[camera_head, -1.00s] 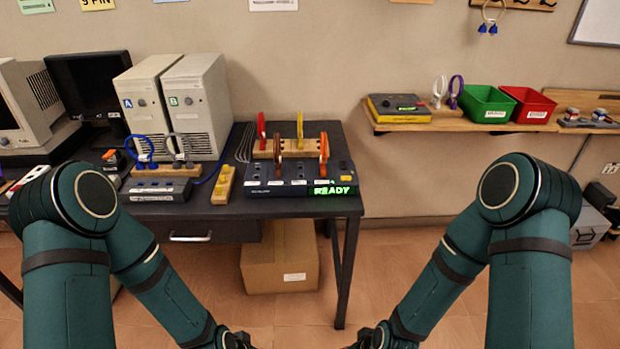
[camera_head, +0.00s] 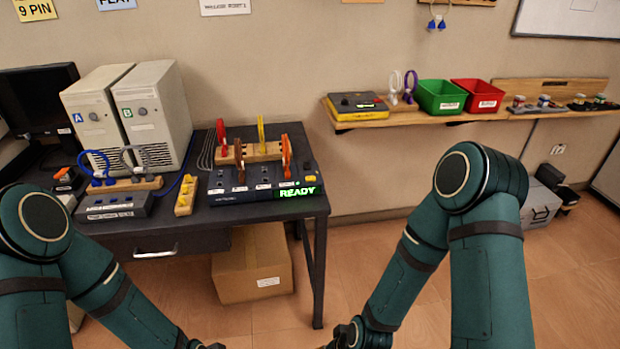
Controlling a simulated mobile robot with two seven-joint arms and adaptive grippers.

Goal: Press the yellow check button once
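A dark tester box (camera_head: 236,195) sits on the black desk, with a lit green READY display (camera_head: 297,191) on its front. A small yellow button (camera_head: 310,179) is on its top at the right, above the display. Colored cable loops stand in the box and in the wooden rack behind it. My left gripper (camera_head: 207,346) and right gripper (camera_head: 343,336) are low at the bottom edge, apart from the desk and button. Both are mostly cut off, so their finger state cannot be seen.
A cardboard box (camera_head: 255,285) is underneath. A wall shelf (camera_head: 400,119) holds a yellow-black device (camera_head: 358,106) and green and red bins.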

